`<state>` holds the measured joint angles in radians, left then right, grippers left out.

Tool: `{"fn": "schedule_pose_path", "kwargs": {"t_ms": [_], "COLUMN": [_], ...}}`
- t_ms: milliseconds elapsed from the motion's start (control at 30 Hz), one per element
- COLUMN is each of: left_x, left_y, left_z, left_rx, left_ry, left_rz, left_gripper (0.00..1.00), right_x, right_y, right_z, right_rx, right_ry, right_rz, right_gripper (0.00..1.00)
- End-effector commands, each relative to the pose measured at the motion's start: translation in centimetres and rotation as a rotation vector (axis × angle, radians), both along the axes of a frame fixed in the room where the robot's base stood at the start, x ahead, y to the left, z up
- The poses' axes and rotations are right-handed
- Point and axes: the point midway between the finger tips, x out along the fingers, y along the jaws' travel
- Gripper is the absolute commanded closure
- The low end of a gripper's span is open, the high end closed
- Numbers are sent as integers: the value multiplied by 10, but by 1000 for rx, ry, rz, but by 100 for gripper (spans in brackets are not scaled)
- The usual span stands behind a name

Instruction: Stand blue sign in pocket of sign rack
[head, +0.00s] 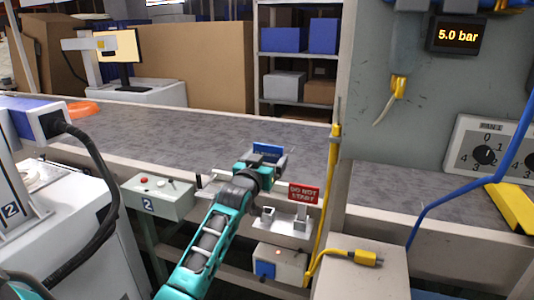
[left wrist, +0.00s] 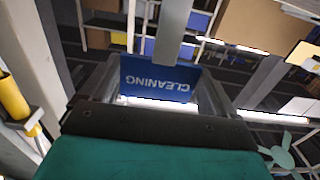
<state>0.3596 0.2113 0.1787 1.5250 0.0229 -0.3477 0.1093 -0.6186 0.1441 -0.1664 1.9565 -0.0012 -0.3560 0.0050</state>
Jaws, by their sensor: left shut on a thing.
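The blue sign (head: 267,150) is held in my left gripper (head: 264,168) in the head view, above and a little left of the sign rack. In the left wrist view the blue sign (left wrist: 158,80) reads "CLEANING" upside down, between the fingers of the left gripper (left wrist: 157,98). The sign rack (head: 290,228) is a pale metal piece on the front of the conveyor. A red "DO NOT START" sign (head: 303,194) stands at its right side. A small empty-looking pocket (head: 268,212) shows to its left, partly beside my arm. My right gripper is out of view.
A grey conveyor belt (head: 210,130) runs behind the gripper. A yellow post (head: 331,185) stands close right of the rack. A button box (head: 158,197) is to the left. A box with a yellow plug (head: 365,258) and a blue hose (head: 440,200) are at right.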

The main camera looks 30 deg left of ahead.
Motion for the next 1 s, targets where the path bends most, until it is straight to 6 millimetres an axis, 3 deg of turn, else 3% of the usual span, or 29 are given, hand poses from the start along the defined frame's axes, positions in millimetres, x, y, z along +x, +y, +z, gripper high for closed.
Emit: {"fn": "schedule_pose_path", "kwargs": {"t_ms": [467,700,1000], "left_x": [0,0,0], "left_y": [0,0,0], "left_z": [2,-20,-49], "left_rx": [0,0,0], "left_ry": [0,0,0], "left_rz": [0,0,0], "left_gripper": [43,43,43], "right_x": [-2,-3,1], "right_y": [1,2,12], "right_z": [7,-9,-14], "right_rx": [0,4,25], "right_ry": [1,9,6], "right_rz": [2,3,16], "right_gripper": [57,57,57]}}
